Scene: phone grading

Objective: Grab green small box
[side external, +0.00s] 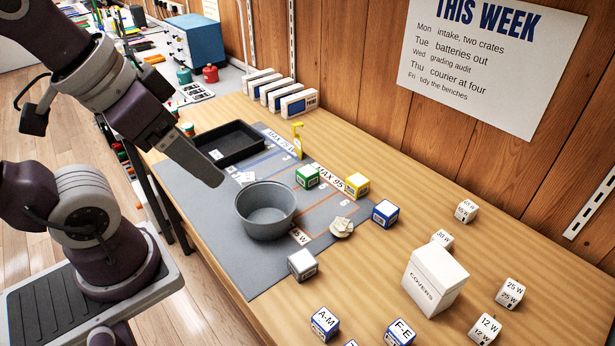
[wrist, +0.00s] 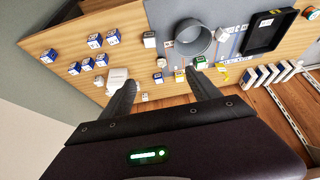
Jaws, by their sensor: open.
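The green small box (side external: 307,175), with a white label, sits on the grey mat (side external: 190,186) between the grey pot and the yellow box (side external: 356,184). In the wrist view the green box (wrist: 201,62) shows just beyond the right fingertip. My gripper (side external: 214,180) is in the air left of the pot, well apart from the green box. In the wrist view my gripper (wrist: 161,80) has its two fingers spread wide with nothing held between them. In the side view its fingers overlap.
A grey round pot (side external: 265,210) stands in front of the green box. A black tray (side external: 222,144) and a yellow stand (side external: 297,140) are behind it. A blue box (side external: 385,213), a white covers box (side external: 436,279) and several labelled cubes are to the right.

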